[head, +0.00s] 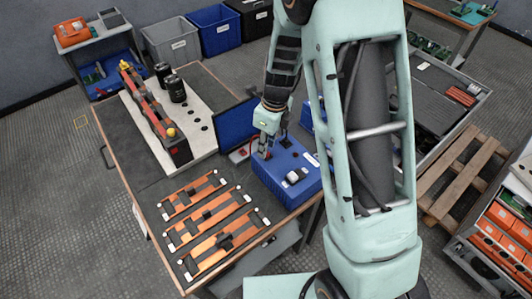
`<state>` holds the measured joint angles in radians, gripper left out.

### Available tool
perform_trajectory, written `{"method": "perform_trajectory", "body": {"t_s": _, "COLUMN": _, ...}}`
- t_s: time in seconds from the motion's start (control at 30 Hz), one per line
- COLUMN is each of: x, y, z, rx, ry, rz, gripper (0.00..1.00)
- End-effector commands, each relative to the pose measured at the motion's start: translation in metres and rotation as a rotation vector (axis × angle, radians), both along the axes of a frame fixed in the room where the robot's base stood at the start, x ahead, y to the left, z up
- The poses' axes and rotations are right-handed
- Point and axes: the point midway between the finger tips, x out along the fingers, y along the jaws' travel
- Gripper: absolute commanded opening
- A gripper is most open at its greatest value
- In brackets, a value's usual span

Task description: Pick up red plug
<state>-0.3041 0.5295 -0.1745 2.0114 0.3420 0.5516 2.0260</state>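A small red piece (268,155), which looks like the red plug, shows at the fingertips of my gripper (264,148), at the back left corner of a blue box (308,190). My gripper points down there. The fingers are small in view and partly cover the red piece, so I cannot tell whether they are open or shut on it. A red cable-like strip (240,155) lies just left of the fingers. A white and black part (296,175) sits on top of the blue box.
The workbench (160,187) also holds orange bars (205,215) at the front and a long red and black unit (152,110) on a pale plate with black cylinders (176,88) beside it. A blue upright panel (237,122) stands behind my gripper.

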Motion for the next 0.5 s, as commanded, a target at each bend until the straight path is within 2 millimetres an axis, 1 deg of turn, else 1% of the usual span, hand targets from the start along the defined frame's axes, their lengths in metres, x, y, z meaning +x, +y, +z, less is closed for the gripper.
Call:
{"method": "perform_trajectory", "body": {"t_s": 0.2, "x": 0.0002, "y": 0.0003, "z": -0.0003, "rx": 0.001, "ry": -0.001, "rz": 0.000, "gripper": 0.26}}
{"method": "perform_trajectory", "body": {"t_s": 0.43, "x": 0.0002, "y": 0.0003, "z": -0.0001, "rx": 0.001, "ry": -0.001, "rz": 0.000, "gripper": 0.00}}
{"method": "perform_trajectory", "body": {"t_s": 0.5, "x": 0.0002, "y": 0.0002, "z": 0.0000, "rx": 0.001, "ry": -0.001, "rz": 0.000, "gripper": 0.00}}
